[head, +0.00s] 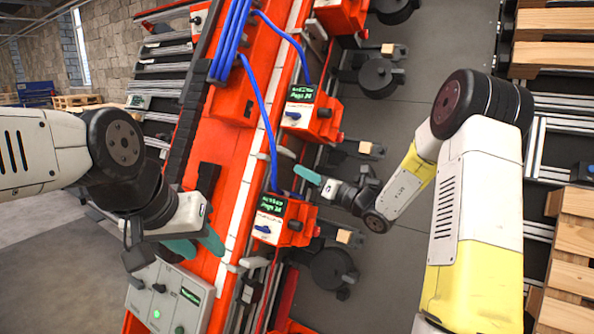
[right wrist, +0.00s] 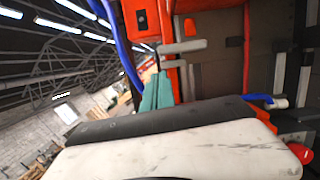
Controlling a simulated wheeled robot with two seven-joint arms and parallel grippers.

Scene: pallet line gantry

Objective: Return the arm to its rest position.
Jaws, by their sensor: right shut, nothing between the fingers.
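My right arm comes in from the right in the head view and reaches toward the orange gantry rail (head: 238,165). My right gripper (head: 309,176) has teal fingers that are shut with nothing between them. It is between two orange control boxes, just above the lower box (head: 285,225) in the picture. In the right wrist view the same gripper (right wrist: 156,92) shows shut near a grey lever (right wrist: 185,47). My left gripper (head: 197,245) is over the lower left part of the rail, its teal fingers apart and empty.
The upper orange control box (head: 312,115) has a lit green display and blue cables (head: 262,110). A grey button panel (head: 168,298) is below my left gripper. Dark round units (head: 378,77) stand right of the rail. Wooden pallets (head: 570,250) are at the far right.

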